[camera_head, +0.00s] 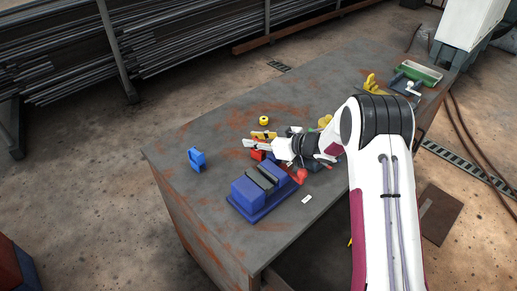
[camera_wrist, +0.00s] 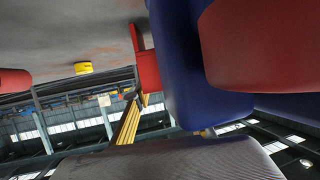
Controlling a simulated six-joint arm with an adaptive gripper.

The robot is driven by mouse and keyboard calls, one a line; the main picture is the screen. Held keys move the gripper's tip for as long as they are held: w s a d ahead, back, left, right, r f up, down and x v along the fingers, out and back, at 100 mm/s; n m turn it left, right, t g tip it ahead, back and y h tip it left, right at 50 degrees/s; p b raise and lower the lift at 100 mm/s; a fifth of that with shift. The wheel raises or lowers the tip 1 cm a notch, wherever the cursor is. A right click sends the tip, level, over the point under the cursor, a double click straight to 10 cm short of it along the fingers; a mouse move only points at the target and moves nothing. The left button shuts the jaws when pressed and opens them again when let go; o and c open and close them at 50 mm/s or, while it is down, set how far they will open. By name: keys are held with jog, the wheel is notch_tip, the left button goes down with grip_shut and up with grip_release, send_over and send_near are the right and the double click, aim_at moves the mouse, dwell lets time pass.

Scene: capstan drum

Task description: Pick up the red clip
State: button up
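In the head view, a small red piece (camera_head: 257,155), possibly the red clip, lies on the bench just below my gripper (camera_head: 252,142), beside the blue vise (camera_head: 246,192). Another red part (camera_head: 301,176) is at the vise's right end. I cannot tell for certain which is the clip. My gripper is low over the bench, pointing left. Its fingers are small and overlap other things, so their gap is unclear. In the wrist view, a red piece (camera_wrist: 146,62) stands beside a large blue body (camera_wrist: 180,65), with a big red shape (camera_wrist: 255,45) at right.
A blue clip-like bracket (camera_head: 196,158) stands alone at the left of the bench (camera_head: 217,127). A yellow roll (camera_head: 264,120) lies behind my gripper. A green tray (camera_head: 421,72) and a yellow item (camera_head: 372,84) are at the far end. The bench's left part is mostly free.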

grip_shut()
jog(key=shift+r, duration=0.1)
jog(key=shift+r, duration=4.95)
